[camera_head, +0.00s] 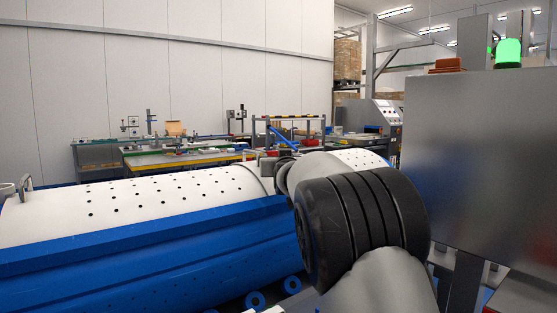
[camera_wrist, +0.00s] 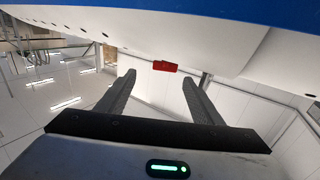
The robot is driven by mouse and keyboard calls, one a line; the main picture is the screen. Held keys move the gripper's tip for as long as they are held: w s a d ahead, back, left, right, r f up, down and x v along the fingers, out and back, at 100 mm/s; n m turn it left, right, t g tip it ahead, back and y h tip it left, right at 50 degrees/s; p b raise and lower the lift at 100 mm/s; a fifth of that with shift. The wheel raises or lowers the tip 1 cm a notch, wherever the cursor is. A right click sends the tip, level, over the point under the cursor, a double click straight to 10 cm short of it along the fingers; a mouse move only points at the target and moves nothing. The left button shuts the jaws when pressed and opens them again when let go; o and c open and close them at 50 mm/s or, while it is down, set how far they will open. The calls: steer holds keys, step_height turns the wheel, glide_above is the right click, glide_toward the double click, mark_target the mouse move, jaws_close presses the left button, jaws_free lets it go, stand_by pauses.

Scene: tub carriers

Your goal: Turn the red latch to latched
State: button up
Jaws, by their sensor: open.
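The red latch (camera_wrist: 165,66) is a small red piece at the lower edge of the white perforated drum surface (camera_wrist: 190,38) in the wrist view. My gripper (camera_wrist: 158,77) is open, its two dark fingers apart with nothing between them. In the picture the latch shows just beyond the fingertips, between them and slightly right of centre; I cannot tell the exact gap, and no contact shows. In the head view my arm's black joint covers part of the white-and-blue tub carrier (camera_head: 125,207), and I cannot make out the latch there.
A large grey metal cabinet (camera_head: 480,150) stands close on the right, with a green lamp (camera_head: 508,52) above it. Blue wheels (camera_head: 255,300) show under the carrier. Work tables (camera_head: 185,158) stand farther back. A blue band (camera_wrist: 250,12) borders the drum in the wrist view.

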steer(key=shift+s, duration=0.35)
steer(key=shift+r+p, duration=0.15)
steer(key=shift+p, duration=0.15)
steer(key=c, duration=0.5)
steer(key=r+m+p, duration=0.1)
steer(key=m+p, duration=0.1)
steer(key=p, duration=0.1)
steer(key=shift+s+r+p, duration=0.15)
steer(key=shift+p, duration=0.25)
steer(key=c, duration=0.7)
steer(key=m+p, duration=0.2)
steer(key=p, duration=0.1)
steer(key=s+r+m+g+p, duration=0.1)
steer(key=m+p, duration=0.1)
steer(key=s+m+p, duration=0.1)
steer(key=m+p, duration=0.1)
steer(key=p, duration=0.1)
steer(key=shift+a+r+m+g+p, duration=0.2)
steer(key=shift+r+m+g+p, duration=0.1)
steer(key=shift+r, duration=0.05)
jaws_close()
steer(key=s+a+r+m+g+p, duration=0.2)
steer(key=s+m+p, duration=0.2)
steer(key=m+p, duration=0.5)
steer(key=p, duration=0.6)
glide_toward(269, 154)
steer(key=x, duration=0.6)
